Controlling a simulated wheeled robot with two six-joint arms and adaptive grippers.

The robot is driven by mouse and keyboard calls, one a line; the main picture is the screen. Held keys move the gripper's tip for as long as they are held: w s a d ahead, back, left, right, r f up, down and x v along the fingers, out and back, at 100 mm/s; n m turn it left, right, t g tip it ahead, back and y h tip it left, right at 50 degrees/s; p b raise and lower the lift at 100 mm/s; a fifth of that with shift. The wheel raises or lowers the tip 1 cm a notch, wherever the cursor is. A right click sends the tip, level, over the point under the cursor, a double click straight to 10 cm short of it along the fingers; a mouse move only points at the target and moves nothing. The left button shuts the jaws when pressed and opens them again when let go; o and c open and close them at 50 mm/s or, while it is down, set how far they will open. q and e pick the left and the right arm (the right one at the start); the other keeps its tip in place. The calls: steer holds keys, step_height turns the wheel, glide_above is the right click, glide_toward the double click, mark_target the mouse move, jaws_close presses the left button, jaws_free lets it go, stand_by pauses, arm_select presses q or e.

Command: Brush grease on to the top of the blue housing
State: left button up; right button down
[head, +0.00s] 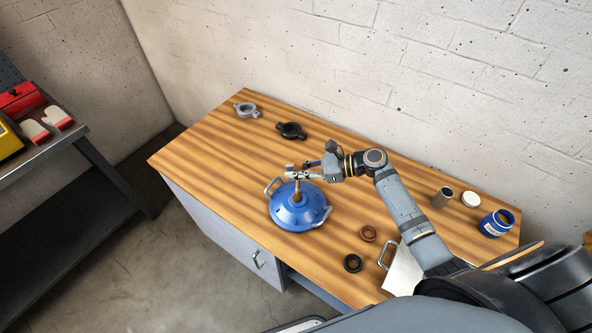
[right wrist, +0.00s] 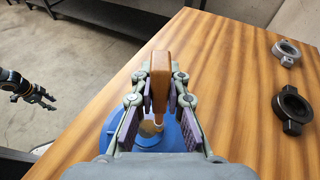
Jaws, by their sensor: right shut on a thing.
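The blue housing (head: 287,214), a round domed body with grey handles at its sides, stands near the front edge of the bench. My right gripper (head: 291,172) is above it, shut on a brush (right wrist: 160,68) with a brown wooden handle. The brush points down at the housing's top centre, and its pale lower end shows over the housing (right wrist: 172,134) in the right wrist view. I cannot tell whether the bristles touch. An open blue jar (head: 490,226) with brownish contents stands at the bench's right end. My left gripper (right wrist: 35,93) is small at the left of the wrist view, off the bench.
A grey ring clamp (head: 246,110) and a black one (head: 291,131) lie at the back left. A metal cup (head: 441,198) and white lid (head: 471,200) stand near the jar. Brown (head: 368,234) and black (head: 352,263) rings lie right of the housing, by a white handled plate (head: 402,274).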

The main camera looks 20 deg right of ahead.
steer(key=shift+s, duration=0.1)
steer(key=shift+s+a+r+p, duration=0.15)
steer(key=shift+a+p, duration=0.15)
steer(key=shift+p, duration=0.15)
steer(key=shift+s+a+f+p, duration=0.2)
steer(key=shift+s+a+p, duration=0.6)
steer(key=shift+a+p, duration=0.25)
steer(key=shift+w+d, duration=0.1)
steer(key=shift+d, duration=0.1)
steer(key=shift+w+d, duration=0.95)
steer(key=shift+d, duration=0.2)
steer(key=shift+s+a+p, duration=1.05)
steer(key=shift+a+p, duration=0.2)
steer(key=shift+p, duration=0.1)
